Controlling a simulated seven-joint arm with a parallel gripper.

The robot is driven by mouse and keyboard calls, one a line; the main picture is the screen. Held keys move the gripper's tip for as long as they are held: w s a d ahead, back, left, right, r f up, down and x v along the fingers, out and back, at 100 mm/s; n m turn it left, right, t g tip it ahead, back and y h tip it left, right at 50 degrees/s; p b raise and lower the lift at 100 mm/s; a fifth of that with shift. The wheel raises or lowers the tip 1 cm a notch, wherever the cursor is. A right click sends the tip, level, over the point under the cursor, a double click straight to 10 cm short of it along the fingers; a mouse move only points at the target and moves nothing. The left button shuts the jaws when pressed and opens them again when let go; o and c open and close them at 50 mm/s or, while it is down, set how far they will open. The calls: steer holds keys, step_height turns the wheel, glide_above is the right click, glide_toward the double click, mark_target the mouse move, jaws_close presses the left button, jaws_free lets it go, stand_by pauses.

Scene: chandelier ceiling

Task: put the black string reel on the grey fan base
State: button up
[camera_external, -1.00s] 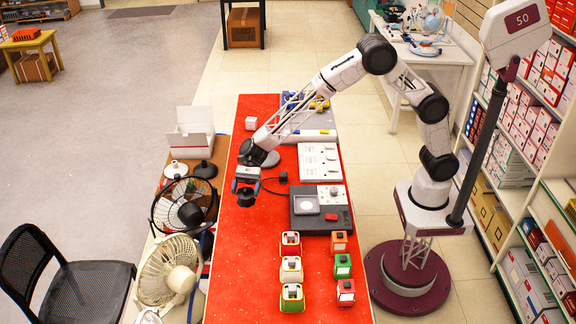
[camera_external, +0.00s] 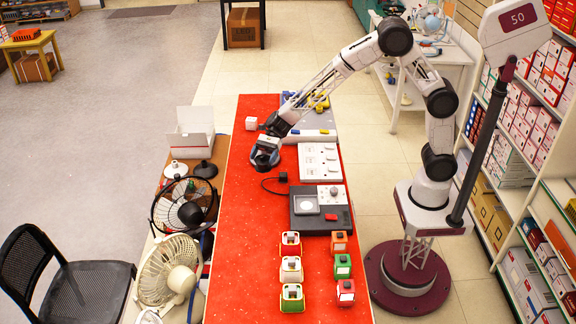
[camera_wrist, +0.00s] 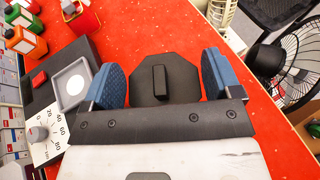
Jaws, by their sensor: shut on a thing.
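My gripper (camera_external: 265,160) is low over the far part of the red table, with its blue fingers around a dark object. In the wrist view my gripper (camera_wrist: 164,82) has one blue finger at each side of a black eight-sided piece with a raised bar, which I take as the black string reel (camera_wrist: 146,92). I cannot tell whether it rests on the table or is slightly above it. The dark grey fan base (camera_external: 205,170) stands on the lower surface at left, beside a white base (camera_external: 174,169).
A black-caged fan (camera_external: 185,205) and a cream fan (camera_external: 168,270) stand left of the red table (camera_external: 245,235). A black-and-grey device (camera_external: 320,208) and several small colored boxes are on its right and near parts. An open white box (camera_external: 193,132) stands behind the bases.

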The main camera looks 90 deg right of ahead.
steer(key=s+d+r+m+t+h, duration=0.1)
steer(key=s+d+m+t+h, duration=0.1)
steer(key=s+d, duration=1.3)
steer(key=shift+s+d+m+t+h, duration=0.3)
steer(key=shift+d+m+t, duration=0.65)
steer(key=shift+d, duration=1)
steer(key=shift+w, duration=0.25)
steer(key=w+d+f, duration=0.1)
steer(key=w+d, duration=0.1)
steer(key=w, duration=1.2)
steer(key=shift+w+d+f, duration=0.15)
steer(key=shift+w+d, duration=0.2)
steer(key=shift+w, duration=0.25)
steer(key=shift+w+f, duration=0.2)
steer(key=shift+f, duration=1.6)
